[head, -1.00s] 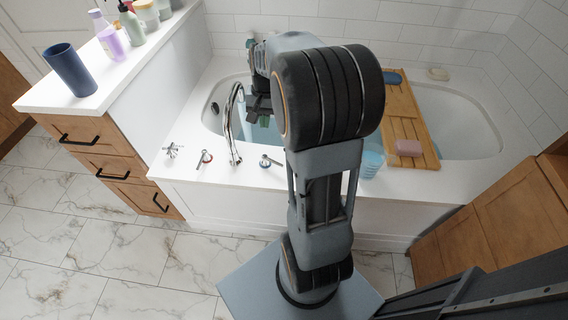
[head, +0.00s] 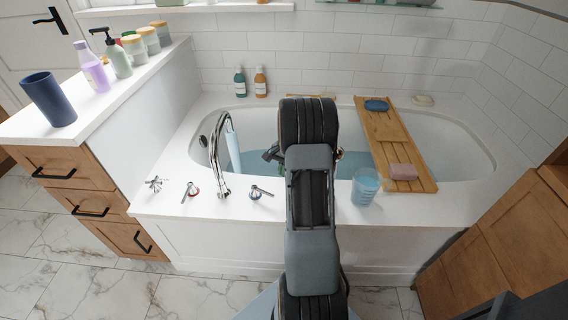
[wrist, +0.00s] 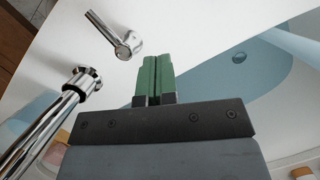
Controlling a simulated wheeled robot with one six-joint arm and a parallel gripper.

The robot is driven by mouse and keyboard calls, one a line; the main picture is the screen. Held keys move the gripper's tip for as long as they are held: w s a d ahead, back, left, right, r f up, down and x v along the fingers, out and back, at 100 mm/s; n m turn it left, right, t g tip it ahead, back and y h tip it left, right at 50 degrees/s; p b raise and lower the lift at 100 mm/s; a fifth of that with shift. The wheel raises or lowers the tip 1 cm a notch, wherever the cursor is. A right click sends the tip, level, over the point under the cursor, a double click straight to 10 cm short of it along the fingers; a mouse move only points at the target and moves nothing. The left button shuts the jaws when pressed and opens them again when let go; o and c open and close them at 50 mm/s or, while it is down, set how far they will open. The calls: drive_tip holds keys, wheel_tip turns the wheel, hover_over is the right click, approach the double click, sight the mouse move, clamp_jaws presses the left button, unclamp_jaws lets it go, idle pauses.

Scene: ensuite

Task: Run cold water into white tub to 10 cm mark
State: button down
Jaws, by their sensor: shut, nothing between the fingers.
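The white tub (head: 455,208) holds pale blue water (head: 355,160). The chrome spout (head: 213,150) arches over it, and a pale blue strip (head: 234,150) below its tip looks like running water. A blue-ringed lever (head: 257,191) stands right of the spout; a red-ringed lever (head: 191,190) stands left. In the wrist view my gripper (wrist: 154,58) has its green fingers together and empty, close beside a chrome lever (wrist: 115,35) and the spout (wrist: 45,135). That lever's ring colour is hidden. No depth mark is readable.
A cross handle (head: 155,183) is left of the levers. A blue cup (head: 364,187) stands on the front rim. A counter (head: 115,95) with bottles is at left.

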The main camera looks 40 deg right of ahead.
drive_tip(key=x, duration=0.3)
drive_tip(key=shift+a+f+b, duration=0.1)
drive_tip(key=shift+f+b, duration=0.1)
drive_tip(key=shift+b, duration=0.1)
drive_tip(key=shift+s+a+f, duration=0.1)
drive_tip(key=shift+s+a, duration=0.1)
drive_tip(key=shift+a, duration=0.3)
drive_tip(key=shift+s+a+f, duration=0.1)
drive_tip(key=shift+s+a, duration=0.1)
drive_tip(key=shift+a, duration=0.3)
drive_tip(key=shift+s+a+b, duration=0.3)
drive_tip(key=shift+a+b, duration=0.05)
drive_tip(key=shift+a, duration=0.5)
drive_tip(key=shift+a, duration=0.1)
drive_tip(key=shift+s+a+m+p, duration=0.1)
drive_tip(key=shift+s+m+p, duration=0.05)
drive_tip(key=shift+m+p, duration=0.2)
